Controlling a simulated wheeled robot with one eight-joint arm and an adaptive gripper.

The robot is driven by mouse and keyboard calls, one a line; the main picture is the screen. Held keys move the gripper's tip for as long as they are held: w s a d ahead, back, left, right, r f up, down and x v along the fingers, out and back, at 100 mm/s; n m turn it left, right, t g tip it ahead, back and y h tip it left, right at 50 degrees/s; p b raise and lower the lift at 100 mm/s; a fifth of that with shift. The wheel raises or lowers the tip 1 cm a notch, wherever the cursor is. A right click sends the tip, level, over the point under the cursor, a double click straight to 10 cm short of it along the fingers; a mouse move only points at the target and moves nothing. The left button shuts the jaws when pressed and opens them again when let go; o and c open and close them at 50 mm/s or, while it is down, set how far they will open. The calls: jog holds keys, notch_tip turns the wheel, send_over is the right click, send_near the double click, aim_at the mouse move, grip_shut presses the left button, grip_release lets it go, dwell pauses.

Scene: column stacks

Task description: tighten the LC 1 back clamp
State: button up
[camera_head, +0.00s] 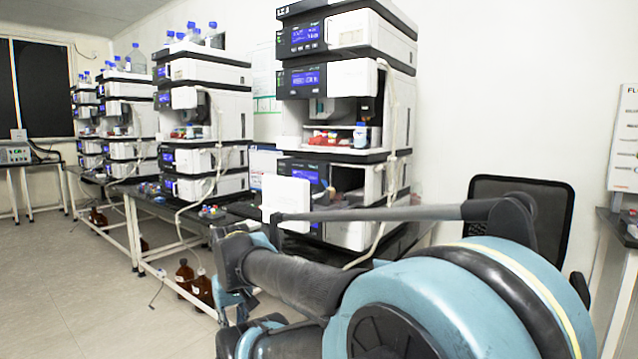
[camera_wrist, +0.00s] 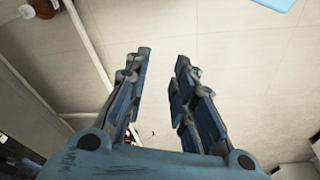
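A tall white and dark LC stack (camera_head: 348,80) stands nearest in the head view, with blue displays and letters on its top module too small to read surely. More LC stacks stand behind it to the left. I cannot make out a clamp on any of them, so the LC 1 back clamp is not identifiable. My gripper (camera_wrist: 163,58) is open and empty in the wrist view, its two blue-grey fingers apart above the floor. In the head view my arm crosses low in front of the nearest stack and hides part of its bench.
Brown bottles (camera_head: 185,275) stand on the floor under the dark bench (camera_head: 160,198). A black chair (camera_head: 520,205) is behind my arm at right. A tube hangs along the nearest stack's right side. The floor (camera_head: 60,290) at left is clear.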

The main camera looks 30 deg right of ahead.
jog(key=w+d+r+m+t+h, duration=0.1)
jog(key=w+d+r, duration=0.2)
jog(key=w+r, duration=0.6)
jog(key=w+d+r+m+t+h, duration=0.1)
jog(key=w+d+r+t, duration=0.1)
jog(key=w+r, duration=0.75)
notch_tip(320, 180, up, 24)
jog(key=m+g+h, duration=0.5)
jog(key=m+g, duration=0.4)
jog(key=m, duration=0.1)
send_over(327, 189)
jog(key=w+a, duration=0.9)
jog(key=x, duration=1.6)
jog(key=shift+s+f, duration=0.15)
jog(key=shift+s, duration=0.2)
